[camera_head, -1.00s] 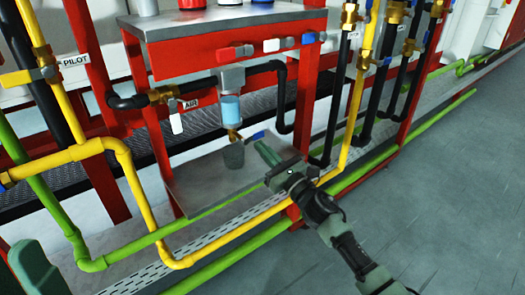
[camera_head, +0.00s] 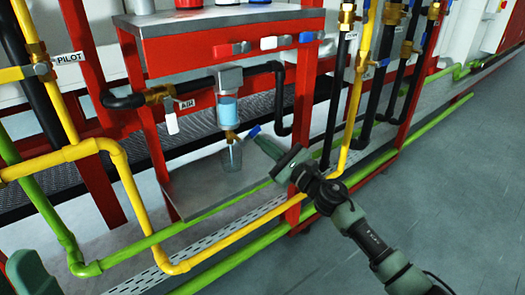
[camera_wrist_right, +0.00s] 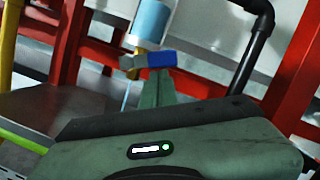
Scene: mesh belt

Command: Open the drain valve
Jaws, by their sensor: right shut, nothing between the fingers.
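The drain valve (camera_head: 231,135) is a small brass fitting under a clear filter bowl (camera_head: 228,110) with blue liquid. Its blue-tipped lever (camera_head: 253,131) points right and slightly up; the lever also shows in the right wrist view (camera_wrist_right: 160,60). My right gripper (camera_head: 261,140) is shut and empty, with its fingertips right at the lever's underside, close to or touching it. In the right wrist view the shut fingers (camera_wrist_right: 161,86) stand just below the blue handle. A thin pale line runs down below the valve there. A clear jar (camera_head: 231,158) stands under the valve. My left gripper is out of view.
A grey shelf (camera_head: 190,187) lies below the valve, inside a red frame (camera_head: 293,125). A black pipe (camera_head: 281,95) bends down right of the bowl. Yellow (camera_head: 130,195) and green (camera_head: 55,225) pipes run in front. The grey floor at right is open.

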